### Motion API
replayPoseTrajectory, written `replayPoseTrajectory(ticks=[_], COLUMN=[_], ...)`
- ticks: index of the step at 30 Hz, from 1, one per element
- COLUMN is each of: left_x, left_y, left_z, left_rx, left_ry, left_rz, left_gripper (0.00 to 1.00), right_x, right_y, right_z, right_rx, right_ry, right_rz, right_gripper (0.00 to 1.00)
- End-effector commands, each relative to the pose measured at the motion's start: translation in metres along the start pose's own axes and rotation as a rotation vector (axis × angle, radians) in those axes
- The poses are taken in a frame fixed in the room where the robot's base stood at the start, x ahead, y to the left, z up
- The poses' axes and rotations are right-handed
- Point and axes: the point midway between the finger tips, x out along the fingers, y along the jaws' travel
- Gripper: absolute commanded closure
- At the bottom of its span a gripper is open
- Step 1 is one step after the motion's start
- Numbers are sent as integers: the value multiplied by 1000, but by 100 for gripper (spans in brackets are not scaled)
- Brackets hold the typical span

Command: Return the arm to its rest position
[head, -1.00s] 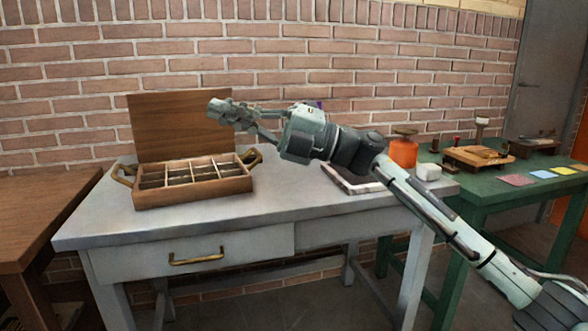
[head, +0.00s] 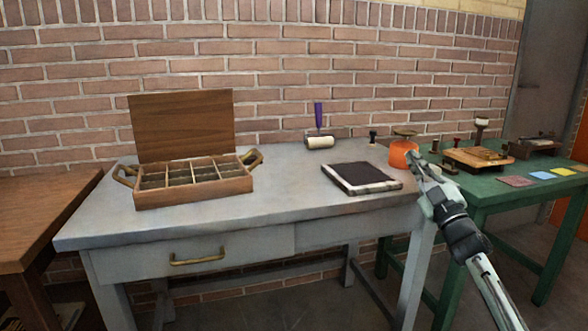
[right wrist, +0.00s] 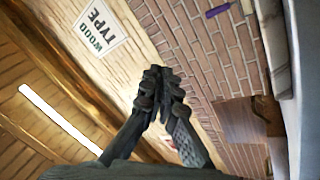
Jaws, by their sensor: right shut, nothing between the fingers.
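My right gripper (head: 414,160) is at the right end of the grey table in the head view, in front of the orange pot (head: 401,154) and partly covering it. Its arm comes in from the lower right. In the right wrist view the gripper (right wrist: 158,75) has its fingertips together with nothing between them. That view looks past the fingers at the brick wall and a sign reading WOOD TYPE (right wrist: 101,28). My left gripper shows in neither view.
The grey table (head: 270,210) bears an open wooden type case (head: 195,195) with brass handles, a dark slab (head: 362,176) and a purple-handled roller (head: 319,141). A green table (head: 515,185) with small presses stands at right. The table's middle is clear.

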Motion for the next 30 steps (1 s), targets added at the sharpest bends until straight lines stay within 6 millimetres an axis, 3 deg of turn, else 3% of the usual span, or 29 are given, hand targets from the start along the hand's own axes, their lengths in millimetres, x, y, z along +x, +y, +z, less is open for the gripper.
replayPoseTrajectory(ticks=[3, 6, 9, 12, 19, 26, 30], left_x=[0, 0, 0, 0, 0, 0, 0], left_y=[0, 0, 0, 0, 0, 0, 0], left_z=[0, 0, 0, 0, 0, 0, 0], left_rx=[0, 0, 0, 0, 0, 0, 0], left_ry=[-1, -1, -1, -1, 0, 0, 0], left_rz=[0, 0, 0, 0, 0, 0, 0], left_gripper=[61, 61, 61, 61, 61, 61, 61], right_x=[-8, -31, -62, -95, -172, -255, -320], right_y=[8, 3, -10, -26, -66, -135, -179], right_z=[61, 116, 159, 187, 216, 226, 225], right_rx=[71, 142, 207, 261, 362, 368, 380], right_ry=[-263, -517, -745, -936, -1304, -1375, -1431], right_rz=[42, 53, 37, 5, -109, -199, -263], right_gripper=[100, 100, 100, 100, 100, 100, 100])
